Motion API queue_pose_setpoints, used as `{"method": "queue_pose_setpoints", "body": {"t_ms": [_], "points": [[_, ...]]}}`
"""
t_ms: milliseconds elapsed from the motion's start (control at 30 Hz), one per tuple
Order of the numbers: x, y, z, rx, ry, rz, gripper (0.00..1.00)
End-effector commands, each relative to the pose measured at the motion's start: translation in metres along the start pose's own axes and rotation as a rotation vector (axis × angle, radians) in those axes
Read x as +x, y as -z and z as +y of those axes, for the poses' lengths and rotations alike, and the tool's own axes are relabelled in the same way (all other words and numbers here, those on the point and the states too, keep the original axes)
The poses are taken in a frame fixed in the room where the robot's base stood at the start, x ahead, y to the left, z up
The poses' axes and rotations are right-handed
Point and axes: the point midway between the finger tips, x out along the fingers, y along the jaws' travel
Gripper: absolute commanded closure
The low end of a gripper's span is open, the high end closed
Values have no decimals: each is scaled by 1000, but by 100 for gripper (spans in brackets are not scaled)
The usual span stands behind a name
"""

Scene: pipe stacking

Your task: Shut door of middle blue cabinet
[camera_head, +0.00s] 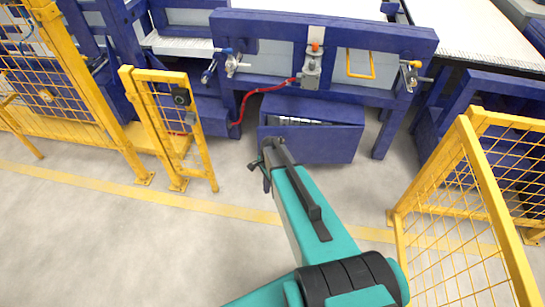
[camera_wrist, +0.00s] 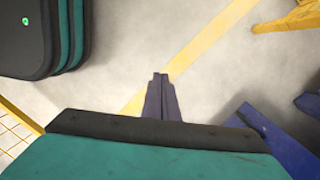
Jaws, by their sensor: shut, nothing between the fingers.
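The middle blue cabinet (camera_head: 312,107) stands low under the blue machine frame, at the centre of the head view. Its blue front door (camera_head: 325,146) stands partly open, with a gap along the top edge where pale contents show. Blue panels (camera_wrist: 277,140) also show at the lower right of the wrist view; I cannot tell which part is the door. My gripper (camera_head: 264,172) is at the cabinet's front left corner in the head view, partly hidden by my arm. In the wrist view my gripper (camera_wrist: 161,78) has its fingers together and empty, above the floor.
A yellow mesh gate (camera_head: 170,120) stands left of the cabinet, and yellow mesh fencing (camera_head: 480,180) stands at the right. The grey floor (camera_head: 130,230) in front is clear, crossed by a yellow line (camera_head: 235,212).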

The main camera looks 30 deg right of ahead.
Motion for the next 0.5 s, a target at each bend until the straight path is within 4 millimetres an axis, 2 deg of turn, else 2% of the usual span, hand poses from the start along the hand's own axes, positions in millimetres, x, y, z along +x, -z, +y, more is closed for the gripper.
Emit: {"method": "queue_pose_setpoints", "body": {"t_ms": [33, 300, 500], "points": [[6, -12, 21, -77, -23, 1, 100], [38, -58, 106, -513, -137, -17, 100], [52, -83, 172, -835, -222, -54, 100]]}}
